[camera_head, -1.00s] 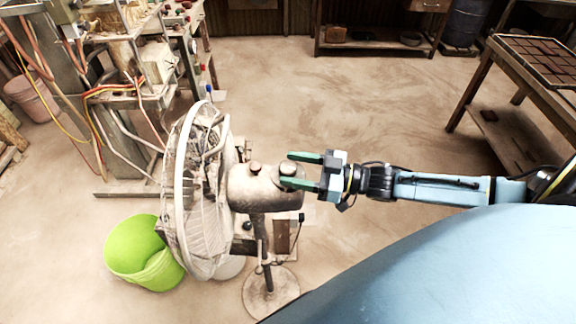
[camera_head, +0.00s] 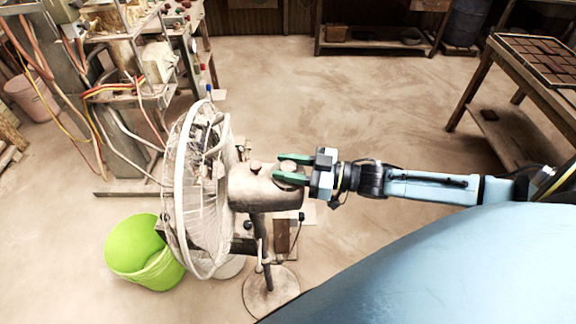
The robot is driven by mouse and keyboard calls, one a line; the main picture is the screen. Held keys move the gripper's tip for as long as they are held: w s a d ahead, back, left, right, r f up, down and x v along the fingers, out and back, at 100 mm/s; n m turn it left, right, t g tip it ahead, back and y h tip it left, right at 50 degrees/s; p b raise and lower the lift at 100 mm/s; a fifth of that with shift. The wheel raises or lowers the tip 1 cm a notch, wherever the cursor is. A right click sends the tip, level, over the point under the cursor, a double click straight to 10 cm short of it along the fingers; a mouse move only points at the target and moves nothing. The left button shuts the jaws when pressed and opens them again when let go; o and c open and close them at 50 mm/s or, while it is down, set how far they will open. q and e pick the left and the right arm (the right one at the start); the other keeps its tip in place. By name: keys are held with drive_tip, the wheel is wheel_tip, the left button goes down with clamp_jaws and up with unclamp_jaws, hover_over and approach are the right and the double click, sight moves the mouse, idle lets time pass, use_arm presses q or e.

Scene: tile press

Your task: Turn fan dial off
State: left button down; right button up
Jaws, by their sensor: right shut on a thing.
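The pedestal fan (camera_head: 200,190) stands left of the middle, its white wire cage facing left and its grey motor housing (camera_head: 252,190) pointing right. Two knobs sit on top of the housing. The fan dial (camera_head: 288,165) is the right one, near the housing's rear end. My right gripper (camera_head: 290,169) reaches in from the right with its green fingers on either side of this dial, shut on it. The fingers partly hide the dial. My left gripper is not in view.
A green bucket (camera_head: 140,250) stands on the floor left of the fan's round base (camera_head: 270,292). A machine with hoses (camera_head: 125,90) stands behind at left. A table (camera_head: 520,80) with a tile tray is at right. The floor behind the fan is open.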

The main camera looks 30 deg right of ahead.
drive_tip(key=n+g+y+b, duration=0.2)
drive_tip(key=g+b, duration=0.1)
drive_tip(key=shift+w+f+n+b, duration=0.1)
drive_tip(key=shift+n+b, duration=0.2)
drive_tip(key=shift+n+g+y+b, duration=1)
drive_tip(key=shift+n+g+b, duration=0.1)
drive_tip(key=shift+g, duration=0.6)
drive_tip(key=o, duration=1)
drive_tip(key=shift+d, duration=0.1)
drive_tip(key=b+v, duration=0.1)
drive_tip(key=v, duration=1.2)
drive_tip(key=shift+s+d+b, duration=0.1)
drive_tip(key=shift+s+b, duration=0.2)
drive_tip(key=shift+b, duration=0.05)
